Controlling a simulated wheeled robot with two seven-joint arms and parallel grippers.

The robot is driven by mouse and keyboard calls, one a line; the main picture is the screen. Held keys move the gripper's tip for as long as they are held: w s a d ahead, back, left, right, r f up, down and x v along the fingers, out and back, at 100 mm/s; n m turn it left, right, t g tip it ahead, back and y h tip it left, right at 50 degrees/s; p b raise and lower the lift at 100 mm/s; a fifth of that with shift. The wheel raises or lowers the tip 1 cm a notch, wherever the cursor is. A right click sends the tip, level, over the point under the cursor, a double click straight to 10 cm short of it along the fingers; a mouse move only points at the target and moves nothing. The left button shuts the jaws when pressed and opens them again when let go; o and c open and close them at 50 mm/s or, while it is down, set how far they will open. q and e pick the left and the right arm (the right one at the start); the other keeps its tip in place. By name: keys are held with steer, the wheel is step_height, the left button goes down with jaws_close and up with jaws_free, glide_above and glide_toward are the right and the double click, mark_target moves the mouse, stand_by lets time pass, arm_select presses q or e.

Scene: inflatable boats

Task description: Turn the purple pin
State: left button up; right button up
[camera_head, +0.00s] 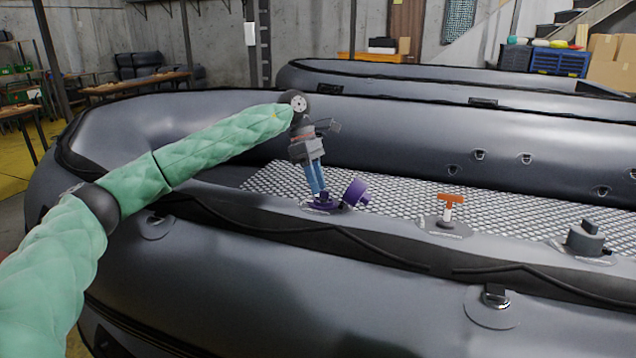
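A purple valve (323,204) sits on the near tube of the grey inflatable boat. Its round purple cap (355,192) hangs open to the right side. My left gripper (319,193) points down at the valve from above, with its two blue fingers close together and their tips at the valve's middle. The purple pin itself is hidden by the fingertips, so I cannot tell whether they grip it. My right gripper is out of view.
An orange T-shaped handle (451,203) stands on a grey fitting to the right of the valve. A dark capped valve (585,238) is farther right. The boat's near tube (330,285) lies in front, and a patterned floor (400,196) lies behind.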

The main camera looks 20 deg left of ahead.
arm_select(q)
steer(key=shift+s+d+f, duration=0.1)
steer(key=shift+d+f, duration=0.05)
steer(key=shift+f, duration=0.4)
jaws_close()
steer(key=shift+s, duration=0.1)
